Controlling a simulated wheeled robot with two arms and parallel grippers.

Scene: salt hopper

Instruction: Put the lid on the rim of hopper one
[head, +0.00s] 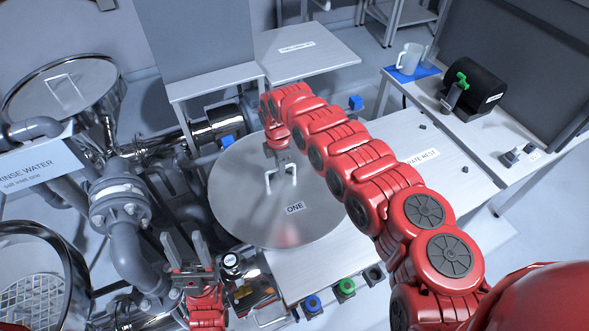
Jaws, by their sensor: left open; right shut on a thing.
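The lid (245,205) is a large round metal disc marked ONE with a white loop handle (295,175). My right gripper (282,162) is shut on that handle from above. The lid covers part of the pale table on its right and pipework on its left; whether it touches anything below is hidden. My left gripper (187,250) is open and empty, fingers up, left of and below the lid. An open round vessel with a grate inside (35,295) stands at the lower left, cut off by the frame. No hopper label is readable, so I cannot tell which is hopper one.
Another round vessel with a handled cover (65,90) stands at the upper left, near a RINSE WATER sign (38,172). Grey pipes with a flange (120,208) fill the left. A bench (505,140) at the right holds a mug (409,58) and a black drum (473,88).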

